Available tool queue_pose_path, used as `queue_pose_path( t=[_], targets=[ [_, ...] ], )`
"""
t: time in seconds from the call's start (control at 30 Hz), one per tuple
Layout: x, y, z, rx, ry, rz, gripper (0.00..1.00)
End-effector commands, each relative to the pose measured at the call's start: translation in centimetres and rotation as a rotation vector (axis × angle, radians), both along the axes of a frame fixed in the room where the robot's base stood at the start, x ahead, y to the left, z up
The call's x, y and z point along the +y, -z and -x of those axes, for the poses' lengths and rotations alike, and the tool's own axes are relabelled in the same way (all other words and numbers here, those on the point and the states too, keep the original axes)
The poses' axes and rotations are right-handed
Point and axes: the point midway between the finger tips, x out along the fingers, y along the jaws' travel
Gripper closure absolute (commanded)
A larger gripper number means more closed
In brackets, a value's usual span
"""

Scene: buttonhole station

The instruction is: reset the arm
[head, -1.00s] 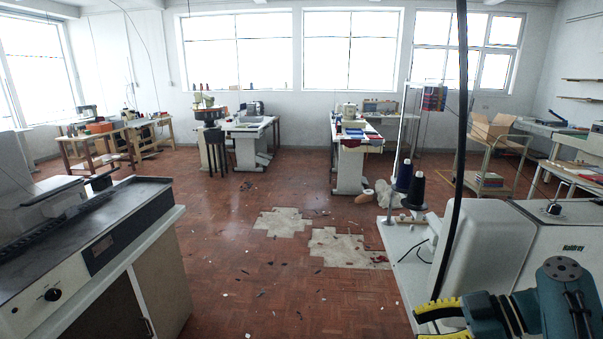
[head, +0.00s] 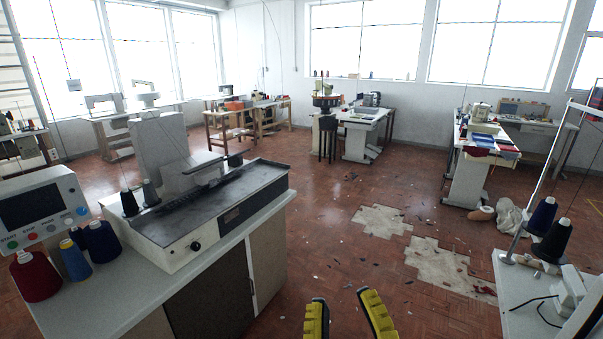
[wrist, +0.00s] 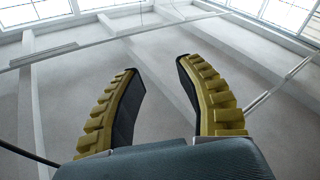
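My gripper (head: 346,316) shows at the bottom middle of the head view, with its two yellow-and-black fingers pointing up and a gap between them. In the wrist view the two fingers (wrist: 160,90) stand well apart. Nothing is between them, so it is open and empty. It is in free air, and the wrist view behind it shows pale wall or ceiling and window frames. Most of my arm is out of view.
A grey machine (head: 205,210) on a cabinet stands at left, with thread cones (head: 36,277) and a control panel (head: 43,210) beside it. A white table (head: 520,300) with dark cones stands at right. Sewing tables line the back. The littered floor (head: 330,235) between is open.

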Motion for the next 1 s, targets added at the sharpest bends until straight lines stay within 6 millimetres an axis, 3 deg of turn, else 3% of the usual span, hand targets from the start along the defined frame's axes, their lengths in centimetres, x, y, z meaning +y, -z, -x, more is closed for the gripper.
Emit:
queue_pose_path(
  t=[0.03, 0.1, 0.13, 0.2, 0.37, 0.8, 1.0],
  targets=[
    [-0.9, -2.6, 2.1, -0.090, 0.023, -0.069, 0.64],
    [-2.0, -4.8, 3.6, -0.186, 0.029, -0.233, 0.64],
    [-1.9, -5.0, 3.5, -0.195, 0.000, -0.313, 0.64],
    [-1.9, -9.7, 3.5, -0.190, 0.002, -0.305, 0.64],
    [-1.9, -15.7, 3.4, -0.186, 0.002, -0.304, 0.64],
    [-1.9, -34.6, 3.3, -0.183, 0.000, -0.309, 0.64],
    [-1.9, -41.6, 3.3, -0.182, 0.000, -0.312, 0.64]
  ],
)
